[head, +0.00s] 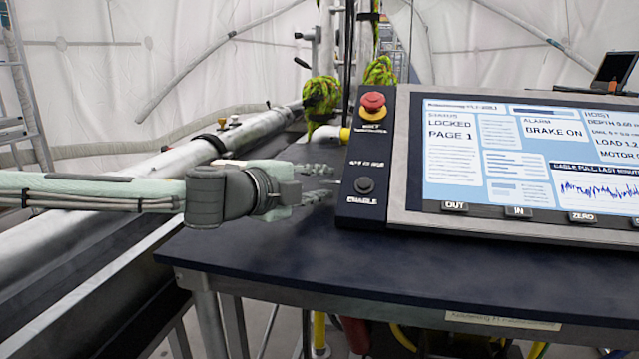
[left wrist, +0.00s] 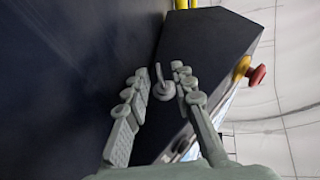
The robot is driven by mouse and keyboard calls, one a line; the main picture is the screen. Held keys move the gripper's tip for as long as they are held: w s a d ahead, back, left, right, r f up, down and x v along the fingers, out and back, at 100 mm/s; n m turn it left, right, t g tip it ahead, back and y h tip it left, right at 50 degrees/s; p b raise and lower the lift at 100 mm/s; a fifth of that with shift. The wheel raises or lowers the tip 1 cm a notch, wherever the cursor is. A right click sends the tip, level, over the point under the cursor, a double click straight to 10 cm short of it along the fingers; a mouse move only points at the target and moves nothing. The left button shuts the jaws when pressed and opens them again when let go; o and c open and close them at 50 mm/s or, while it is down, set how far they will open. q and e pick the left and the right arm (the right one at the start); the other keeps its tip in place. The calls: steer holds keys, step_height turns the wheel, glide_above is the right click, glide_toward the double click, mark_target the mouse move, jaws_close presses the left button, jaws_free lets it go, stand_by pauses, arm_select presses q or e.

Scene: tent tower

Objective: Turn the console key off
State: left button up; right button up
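The console (head: 398,215) stands on a dark table, with a black control strip on its left side. The console key (left wrist: 163,89) shows in the left wrist view as a small grey piece on the console's side face (left wrist: 200,45). The key is hidden in the head view. My left gripper (head: 325,183) points at that side face from the left. In the left wrist view its fingers (left wrist: 160,73) are apart, with the key between them. I cannot tell whether either finger touches it. My right gripper is in neither view.
A red mushroom button (head: 373,101) sits atop the strip, and a black ENABLE button (head: 364,185) sits lower. The screen (head: 520,150) reads LOCKED, PAGE 1 and BRAKE ON. The dark table (head: 400,270) is clear in front. A metal rail (head: 100,230) runs along the left.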

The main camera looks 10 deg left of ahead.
arm_select(q)
steer(key=shift+c, duration=0.2)
jaws_close()
